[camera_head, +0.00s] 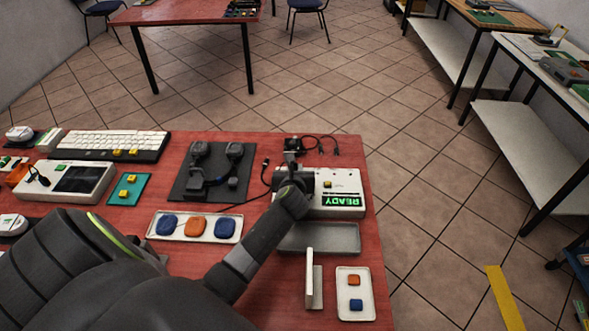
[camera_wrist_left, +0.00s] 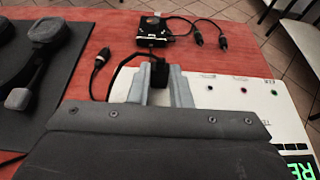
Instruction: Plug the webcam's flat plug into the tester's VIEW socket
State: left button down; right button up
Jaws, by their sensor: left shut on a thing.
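My left gripper (camera_head: 291,160) is at the tester's far left corner. In the left wrist view its fingers (camera_wrist_left: 160,82) are shut on a black plug (camera_wrist_left: 159,70) with a black cable. The plug's front end and any socket under it are hidden. A small black device (camera_wrist_left: 153,30), possibly the webcam, lies beyond. My right gripper is not in view.
Loose cable ends (camera_wrist_left: 210,40) lie by the black device, and another connector (camera_wrist_left: 101,58) lies left of my fingers. A dark mat (camera_head: 212,172) with a headset is to the left. A grey tray (camera_head: 318,238) and a white upright piece (camera_head: 309,275) stand in front.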

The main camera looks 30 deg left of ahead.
pick_arm(q)
jog(key=shift+f, duration=0.1)
jog(key=c, duration=1.3)
grip_release()
jog(key=shift+o, duration=0.2)
jog(key=shift+s+d+r+p, duration=0.15)
jog(key=shift+s+r+p, duration=0.15)
jog(key=shift+p, duration=0.3)
jog(key=p+v, duration=1.1)
jog(key=v, duration=0.5)
jog(key=shift+s+d+p, duration=0.15)
jog(key=shift+s+p, duration=0.1)
jog(key=shift+p, duration=0.05)
jog(key=shift+f, duration=0.1)
